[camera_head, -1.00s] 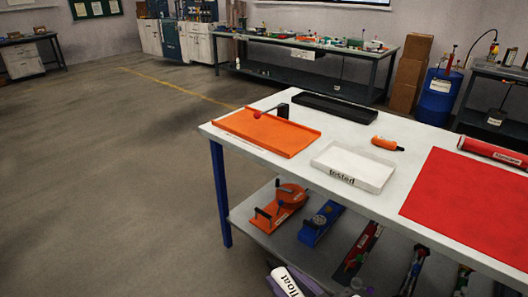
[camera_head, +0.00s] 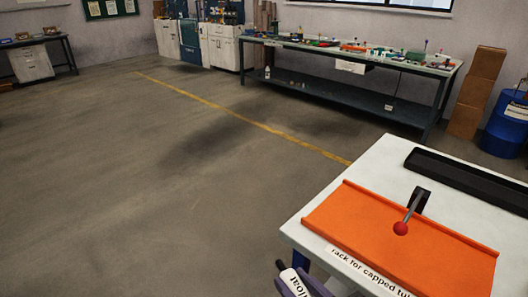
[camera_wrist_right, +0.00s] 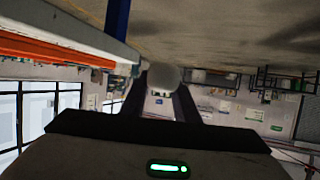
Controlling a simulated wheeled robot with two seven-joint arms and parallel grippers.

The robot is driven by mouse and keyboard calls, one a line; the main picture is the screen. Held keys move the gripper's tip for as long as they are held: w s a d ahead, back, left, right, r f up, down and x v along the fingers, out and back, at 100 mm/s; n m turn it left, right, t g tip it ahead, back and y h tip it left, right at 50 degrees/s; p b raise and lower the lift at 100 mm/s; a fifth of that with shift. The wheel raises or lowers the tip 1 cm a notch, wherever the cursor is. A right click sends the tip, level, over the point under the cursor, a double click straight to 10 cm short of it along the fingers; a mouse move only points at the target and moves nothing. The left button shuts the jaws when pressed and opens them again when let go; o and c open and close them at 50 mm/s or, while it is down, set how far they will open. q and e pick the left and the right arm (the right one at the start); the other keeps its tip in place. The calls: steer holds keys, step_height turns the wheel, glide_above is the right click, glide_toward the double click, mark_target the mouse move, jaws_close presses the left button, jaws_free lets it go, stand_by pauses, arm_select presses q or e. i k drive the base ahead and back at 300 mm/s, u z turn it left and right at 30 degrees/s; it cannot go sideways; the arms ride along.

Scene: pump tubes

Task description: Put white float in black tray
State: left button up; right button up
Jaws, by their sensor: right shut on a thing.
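The white float (camera_head: 290,278), marked "float", is at the bottom edge of the head view, partly cut off. My right gripper (camera_head: 292,287), with purple fingers, is shut on it beside the near left corner of the white table. In the right wrist view the rounded white end of the float (camera_wrist_right: 165,76) sits between the two dark fingers. The black tray (camera_head: 470,182) lies on the white table at the right, behind the orange rack, and its right end is cut off. My right gripper is well apart from the tray. My left gripper is not in view.
An orange rack (camera_head: 350,215) labelled for capped tubes lies on the white table (camera_head: 392,150), between the float and the black tray. A lever with a red ball (camera_head: 401,228) rises above it. Open floor lies to the left of the table.

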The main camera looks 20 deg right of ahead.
mark_target(473, 184)
steer(key=i, duration=2.9)
steer(key=z, duration=3.3)
steer(key=i, duration=1)
